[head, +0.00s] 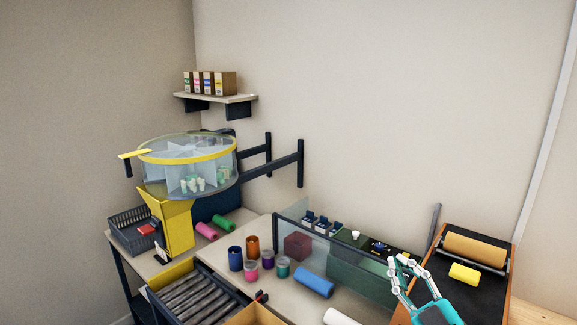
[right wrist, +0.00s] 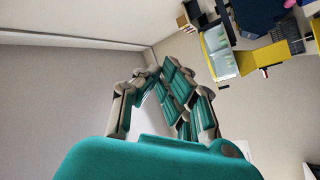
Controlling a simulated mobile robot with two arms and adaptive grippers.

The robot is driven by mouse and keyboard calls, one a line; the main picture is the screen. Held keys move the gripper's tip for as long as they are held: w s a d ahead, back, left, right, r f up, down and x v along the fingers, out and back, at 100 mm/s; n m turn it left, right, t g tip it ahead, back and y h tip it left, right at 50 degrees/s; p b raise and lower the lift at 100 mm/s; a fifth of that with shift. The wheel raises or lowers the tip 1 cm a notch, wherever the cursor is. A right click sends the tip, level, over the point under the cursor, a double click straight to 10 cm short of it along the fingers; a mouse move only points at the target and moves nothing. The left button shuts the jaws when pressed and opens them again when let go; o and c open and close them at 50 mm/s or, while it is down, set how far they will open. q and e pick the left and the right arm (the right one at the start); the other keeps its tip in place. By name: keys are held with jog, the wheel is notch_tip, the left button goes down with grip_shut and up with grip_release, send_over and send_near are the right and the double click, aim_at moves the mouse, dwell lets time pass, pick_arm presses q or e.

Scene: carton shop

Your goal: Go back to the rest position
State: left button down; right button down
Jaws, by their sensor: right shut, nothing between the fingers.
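My right gripper (head: 398,260) is at the lower right of the head view, over the right end of the workbench. Its fingers are closed and hold nothing. It also shows in the right wrist view (right wrist: 158,72), with a bare wall behind the fingers. My left gripper is in neither view.
Near my right gripper are a black board with a tan roller (head: 475,250) and yellow block (head: 464,273), and a clear panel (head: 340,252). Left are a blue roll (head: 314,281), several cups, a roller conveyor (head: 200,296) and a yellow-stand carousel (head: 172,228). Above is open air.

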jog(key=s+d+f+m+g+h, duration=0.2)
jog(key=s+f+m+g+h, duration=0.25)
jog(key=f, duration=0.45)
jog(key=s+d+f+m+g+h, duration=0.3)
jog(key=f+m+h, duration=0.15)
jog(key=f, duration=0.45)
jog(key=s+a+f+g+y, duration=0.1)
jog(key=s+a+f+g, duration=0.2)
jog(key=s+f+g, duration=0.5)
jog(key=s+a+f+g+y, duration=0.15)
jog(key=s+f, duration=0.35)
jog(key=s, duration=0.7)
notch_tip(320, 180, down, 29)
jog(key=s+g+b, duration=0.1)
jog(key=g+b, duration=0.1)
jog(key=b, duration=0.3)
jog(key=s+d+f+b, duration=0.1)
jog(key=s+f, duration=0.7)
jog(key=f, duration=0.3)
jog(key=s+d+f+b, duration=0.1)
jog(key=s+f+b, duration=0.1)
jog(key=s+f, duration=0.7)
jog(key=shift+s+d+f+g, duration=0.2)
jog(key=shift+f+g, duration=0.2)
jog(key=shift+f, duration=0.55)
